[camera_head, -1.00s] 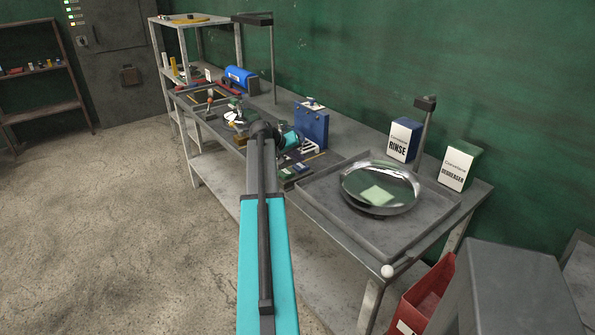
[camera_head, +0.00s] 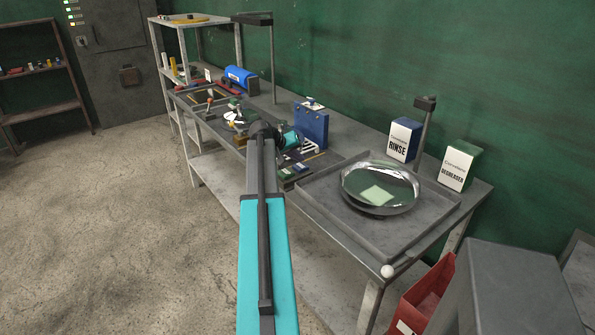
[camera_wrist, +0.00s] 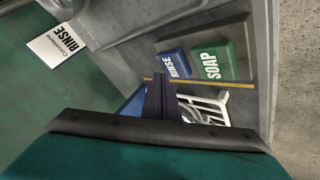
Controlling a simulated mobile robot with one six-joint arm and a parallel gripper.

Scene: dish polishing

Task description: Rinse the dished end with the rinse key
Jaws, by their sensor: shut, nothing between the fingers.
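The dished end (camera_head: 352,186) is a shiny round metal dish lying in the shallow grey tray on the bench, at the right of the head view. A pale green square patch shows on its surface; I cannot tell whether it is a thing or a reflection. The rinse key (camera_wrist: 175,64) is a blue block marked RINSE in the wrist view, beside a green block marked SOAP (camera_wrist: 210,64). My gripper (camera_wrist: 161,84) is shut and empty. Its dark fingertips appear just below the rinse key in the wrist view, and I see no clear contact. My arm partly hides this area in the head view.
The grey tray (camera_head: 345,232) has raised edges. A white RINSE box (camera_head: 402,140) and a degreaser box (camera_head: 457,166) stand behind it. A blue box (camera_head: 311,127) stands close to my gripper. A white rack (camera_wrist: 207,106) lies beside the fingers. A red bin (camera_head: 428,295) is below.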

